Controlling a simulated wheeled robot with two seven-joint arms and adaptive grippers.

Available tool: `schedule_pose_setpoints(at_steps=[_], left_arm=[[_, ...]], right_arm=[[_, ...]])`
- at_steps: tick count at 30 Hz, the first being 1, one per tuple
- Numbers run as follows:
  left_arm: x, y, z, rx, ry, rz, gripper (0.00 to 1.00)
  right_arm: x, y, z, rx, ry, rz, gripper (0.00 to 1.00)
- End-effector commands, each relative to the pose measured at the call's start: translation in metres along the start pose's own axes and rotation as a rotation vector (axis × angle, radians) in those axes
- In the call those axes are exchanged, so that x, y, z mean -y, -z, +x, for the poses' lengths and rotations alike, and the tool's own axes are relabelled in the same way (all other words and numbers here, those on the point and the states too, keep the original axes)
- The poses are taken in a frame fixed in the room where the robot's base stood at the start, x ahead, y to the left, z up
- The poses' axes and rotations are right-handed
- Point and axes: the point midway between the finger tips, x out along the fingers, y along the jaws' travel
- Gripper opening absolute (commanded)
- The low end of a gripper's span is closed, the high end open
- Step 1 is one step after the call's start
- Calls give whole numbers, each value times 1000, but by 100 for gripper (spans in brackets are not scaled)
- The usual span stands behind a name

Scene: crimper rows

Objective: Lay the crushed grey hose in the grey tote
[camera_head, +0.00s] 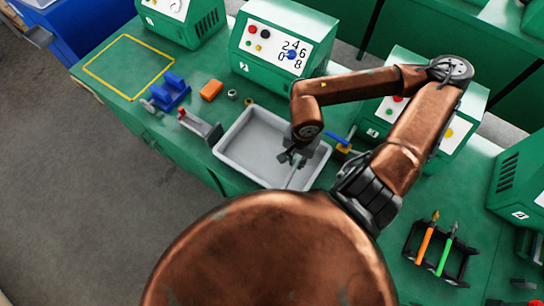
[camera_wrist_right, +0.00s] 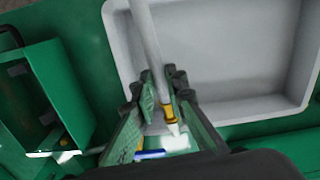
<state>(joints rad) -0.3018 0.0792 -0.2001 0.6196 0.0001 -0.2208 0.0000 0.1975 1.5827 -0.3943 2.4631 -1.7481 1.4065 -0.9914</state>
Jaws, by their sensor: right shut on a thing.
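The grey tote (camera_head: 230,131) stands on the green bench, and its inside looks empty apart from what my right gripper holds. It also shows in the wrist view (camera_wrist_right: 222,112). My right gripper (camera_head: 292,157) is over the tote's right part, shut on the grey hose (camera_head: 297,176). In the wrist view the hose (camera_wrist_right: 148,40) runs up from between the fingers (camera_wrist_right: 165,92), with a brass-coloured fitting and a pale tip at its near end. The hose overlaps the tote in both views; I cannot tell whether it touches the floor. My left gripper is not in view.
Green machines (camera_head: 281,48) line the back. Left of the tote are a small vise (camera_head: 200,126), an orange block (camera_head: 211,90) and a blue holder (camera_head: 171,93). A blue-handled tool (camera_head: 337,140) is close on its right. A black rack (camera_head: 440,262) stands front right.

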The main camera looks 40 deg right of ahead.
Motion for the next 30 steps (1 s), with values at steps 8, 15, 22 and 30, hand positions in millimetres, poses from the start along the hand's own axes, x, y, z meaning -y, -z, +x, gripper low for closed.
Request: schedule_pose_setpoints(at_steps=[8, 15, 22, 30], left_arm=[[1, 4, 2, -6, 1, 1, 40], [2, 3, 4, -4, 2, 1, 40], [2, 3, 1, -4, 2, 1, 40], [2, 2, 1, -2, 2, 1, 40]], right_arm=[[-14, -3, 0, 2, 4, 100, 0], [28, 11, 18, 6, 9, 104, 0], [74, 30, 46, 5, 3, 103, 0], [102, 42, 84, 2, 3, 100, 0]])
